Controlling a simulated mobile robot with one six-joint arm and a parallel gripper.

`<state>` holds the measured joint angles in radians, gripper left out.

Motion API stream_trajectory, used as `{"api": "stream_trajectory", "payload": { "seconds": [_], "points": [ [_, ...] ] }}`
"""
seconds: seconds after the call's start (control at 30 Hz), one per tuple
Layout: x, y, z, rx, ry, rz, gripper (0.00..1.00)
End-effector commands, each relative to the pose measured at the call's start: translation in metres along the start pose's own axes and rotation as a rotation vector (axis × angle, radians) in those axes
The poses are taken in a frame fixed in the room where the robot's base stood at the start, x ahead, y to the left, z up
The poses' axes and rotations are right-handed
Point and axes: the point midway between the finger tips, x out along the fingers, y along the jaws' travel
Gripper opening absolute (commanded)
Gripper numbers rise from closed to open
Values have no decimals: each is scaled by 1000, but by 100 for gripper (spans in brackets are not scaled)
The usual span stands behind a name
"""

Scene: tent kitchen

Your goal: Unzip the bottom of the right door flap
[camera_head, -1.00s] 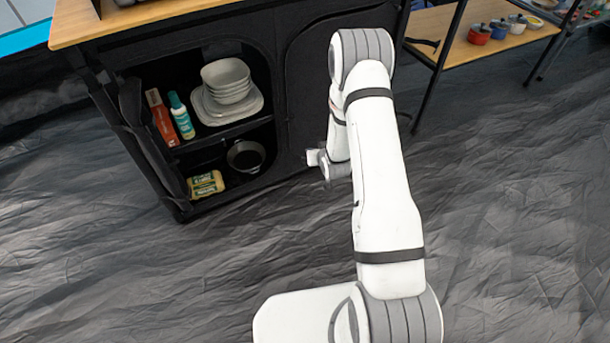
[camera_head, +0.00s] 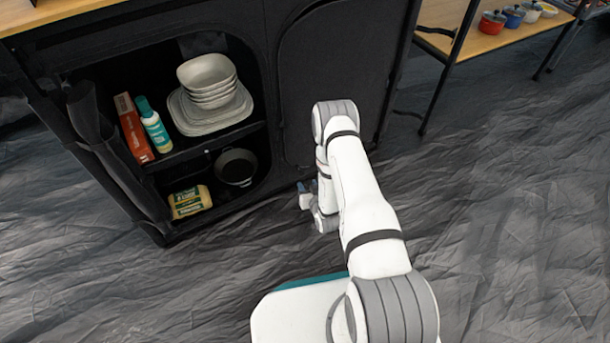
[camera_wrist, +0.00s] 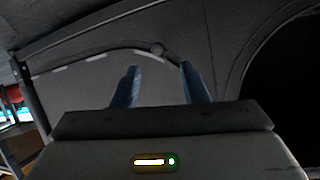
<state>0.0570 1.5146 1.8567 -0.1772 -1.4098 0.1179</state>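The right door flap (camera_head: 345,65) is a closed black panel on the dark fabric cabinet, to the right of the open compartment. It also fills much of the wrist view (camera_wrist: 100,85), where a curved seam or zipper line (camera_wrist: 95,57) with light dashes crosses it. A small dark rounded bump (camera_wrist: 157,48), perhaps the zipper pull, sits on this line. My gripper (camera_wrist: 157,68) is open, its two blue fingers apart and empty, with the bump just beyond and between the tips. In the head view my gripper (camera_head: 304,190) is low by the cabinet's bottom edge, partly hidden by my arm.
The open left compartment holds stacked bowls (camera_head: 208,78), bottles (camera_head: 154,125), a dark pan (camera_head: 236,166) and a yellow package (camera_head: 190,202). A wooden shelf (camera_head: 455,42) with small pots stands at the right. The crumpled dark floor (camera_head: 500,200) is clear in front.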

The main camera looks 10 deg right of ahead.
Motion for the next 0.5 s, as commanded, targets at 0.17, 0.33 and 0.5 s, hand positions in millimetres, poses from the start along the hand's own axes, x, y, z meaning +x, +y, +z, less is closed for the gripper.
{"api": "stream_trajectory", "payload": {
  "seconds": [0.17, 0.33, 0.5],
  "points": [
    [32, 3, 3, 2, 3, 4, 40],
    [54, 6, 1, 3, 3, 8, 40],
    [63, 6, -1, 4, 2, 10, 40]
  ]
}}
